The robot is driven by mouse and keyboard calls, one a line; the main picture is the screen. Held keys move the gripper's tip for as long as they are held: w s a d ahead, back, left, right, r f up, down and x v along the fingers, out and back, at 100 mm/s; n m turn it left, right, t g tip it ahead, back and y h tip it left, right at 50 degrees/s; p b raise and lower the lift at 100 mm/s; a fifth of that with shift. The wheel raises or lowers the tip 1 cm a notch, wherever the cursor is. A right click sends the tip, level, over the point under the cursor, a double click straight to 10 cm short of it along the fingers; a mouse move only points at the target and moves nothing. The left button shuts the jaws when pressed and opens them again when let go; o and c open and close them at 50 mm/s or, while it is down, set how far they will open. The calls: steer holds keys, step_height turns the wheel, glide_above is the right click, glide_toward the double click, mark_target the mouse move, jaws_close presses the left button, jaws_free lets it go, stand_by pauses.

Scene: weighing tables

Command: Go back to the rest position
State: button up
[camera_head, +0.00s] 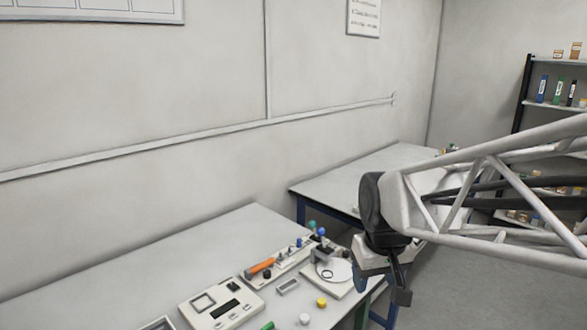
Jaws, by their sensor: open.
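My arm reaches in from the right as a white lattice truss with black cables. It ends in a dark joint with my gripper (384,300) hanging below it. The gripper is open, and I see nothing between its fingers. It is over the floor gap, right of the near table (75,290) and in front of the far table (335,185). Part of the far table is hidden behind the arm.
On the near table are a white device with a dark display (222,305), an orange-handled tool (260,268), a round white pan (333,271), a yellow piece (321,302) and a green piece (267,326). A shelf (553,60) with bottles stands at the right.

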steer(key=s+d+f+m, duration=0.1)
steer(key=s+d+m, duration=0.1)
steer(key=s, duration=1.1)
steer(key=shift+s+d+f+t, duration=0.3)
steer(key=shift+d+f, duration=0.1)
steer(key=shift+d, duration=0.25)
steer(key=shift+w, duration=0.15)
